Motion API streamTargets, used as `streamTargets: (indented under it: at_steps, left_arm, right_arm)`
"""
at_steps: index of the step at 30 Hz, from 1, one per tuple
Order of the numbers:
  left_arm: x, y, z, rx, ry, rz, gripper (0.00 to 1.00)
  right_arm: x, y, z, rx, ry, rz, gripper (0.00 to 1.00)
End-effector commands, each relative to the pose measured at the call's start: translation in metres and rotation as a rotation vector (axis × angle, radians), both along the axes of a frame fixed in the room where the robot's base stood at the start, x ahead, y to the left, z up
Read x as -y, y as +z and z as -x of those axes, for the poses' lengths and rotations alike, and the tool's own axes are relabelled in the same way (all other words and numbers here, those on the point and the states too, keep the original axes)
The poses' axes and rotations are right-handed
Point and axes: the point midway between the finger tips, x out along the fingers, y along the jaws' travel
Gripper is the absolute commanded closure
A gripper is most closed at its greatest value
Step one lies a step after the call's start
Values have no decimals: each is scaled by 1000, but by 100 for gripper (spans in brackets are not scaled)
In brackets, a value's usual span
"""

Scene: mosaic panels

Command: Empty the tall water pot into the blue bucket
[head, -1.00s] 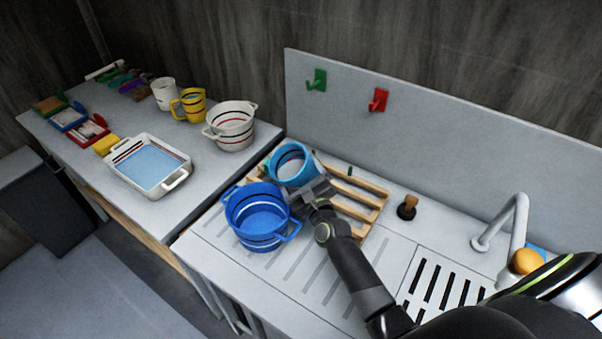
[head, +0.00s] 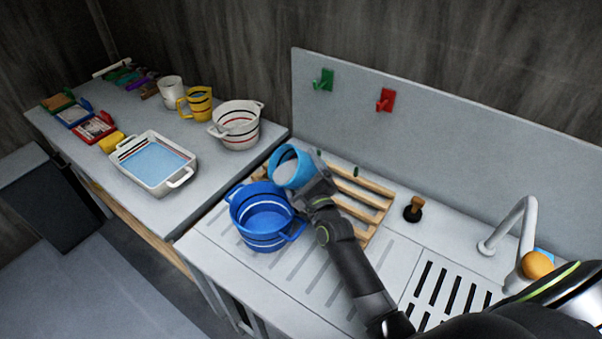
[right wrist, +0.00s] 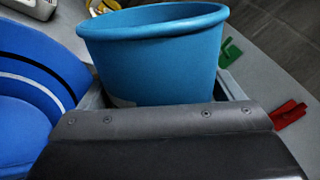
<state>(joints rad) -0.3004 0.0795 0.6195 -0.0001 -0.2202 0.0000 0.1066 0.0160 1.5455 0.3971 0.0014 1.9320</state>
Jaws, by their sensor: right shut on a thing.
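The tall water pot is a light blue pot (head: 289,171), tilted to the left toward the blue bucket, with its grey-white inside showing. My right gripper (head: 308,184) is shut on it from the right side. In the right wrist view the pot (right wrist: 155,62) stands between the jaws, whose tips are hidden. The blue bucket (head: 262,226) stands upright just in front and to the left of the pot, with dark and white bands and two handles. It also shows at the left of the right wrist view (right wrist: 28,85). My left gripper is not in view.
A wooden rack (head: 362,200) lies behind and right of the bucket. A black plunger (head: 413,210), a tap (head: 512,222) and a slotted drain (head: 447,303) are to the right. The left counter holds a white tub (head: 151,164), a striped pot (head: 236,125) and mugs.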

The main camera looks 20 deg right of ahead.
Motion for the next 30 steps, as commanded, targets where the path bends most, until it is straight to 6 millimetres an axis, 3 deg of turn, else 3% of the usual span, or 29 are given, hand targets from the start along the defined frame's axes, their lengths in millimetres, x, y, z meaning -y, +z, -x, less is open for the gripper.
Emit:
streamTargets:
  at_steps: [8,30]
  left_arm:
    - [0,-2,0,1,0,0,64]
    - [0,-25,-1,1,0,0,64]
  right_arm:
    - [0,10,0,16,-1,100,51]
    - [-1,6,0,25,0,215,51]
